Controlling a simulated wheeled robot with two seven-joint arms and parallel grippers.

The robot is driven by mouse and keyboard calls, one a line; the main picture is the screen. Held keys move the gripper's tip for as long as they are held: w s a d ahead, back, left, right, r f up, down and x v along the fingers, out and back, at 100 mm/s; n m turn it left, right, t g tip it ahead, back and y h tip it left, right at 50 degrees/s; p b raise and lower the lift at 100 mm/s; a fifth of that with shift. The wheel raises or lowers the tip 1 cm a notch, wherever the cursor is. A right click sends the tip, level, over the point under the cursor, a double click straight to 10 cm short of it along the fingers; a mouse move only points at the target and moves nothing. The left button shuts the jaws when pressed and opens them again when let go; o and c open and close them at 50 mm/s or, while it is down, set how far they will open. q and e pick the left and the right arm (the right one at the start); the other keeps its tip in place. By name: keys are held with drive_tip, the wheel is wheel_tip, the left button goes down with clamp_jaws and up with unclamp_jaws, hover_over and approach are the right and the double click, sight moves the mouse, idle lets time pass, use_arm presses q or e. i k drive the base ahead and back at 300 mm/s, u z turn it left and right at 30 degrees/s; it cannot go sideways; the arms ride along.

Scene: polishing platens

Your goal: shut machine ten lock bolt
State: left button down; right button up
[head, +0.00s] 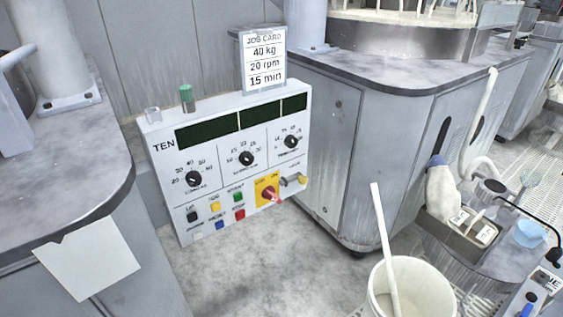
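The control box of machine ten (165,205) is a white panel marked TEN, with dark displays, three dials and coloured buttons. Near its lower right is a red rotary switch (270,194) on a yellow plate. Just right of this plate is the lock bolt (292,181), a small grey bar with a yellowish knob at its right end, below a small label. A gap seems to lie between bar and switch, but the bolt's exact position is too small to tell. Neither of my grippers is in view.
A job card (264,61) stands on the box's top edge, with a green cylinder (187,98) and a small clear block (152,115) to its left. Grey machine bodies flank the box. A white bucket (413,292) with a stick stands at the front right. Floor before the panel is clear.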

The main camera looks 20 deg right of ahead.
sight(303, 179)
drive_tip(key=z, duration=0.15)
drive_tip(key=k, duration=0.4)
drive_tip(key=z, duration=1.1)
drive_tip(key=i, duration=1)
drive_tip(key=u, duration=1.3)
drive_tip(key=i, duration=0.5)
drive_tip(key=u, duration=0.45)
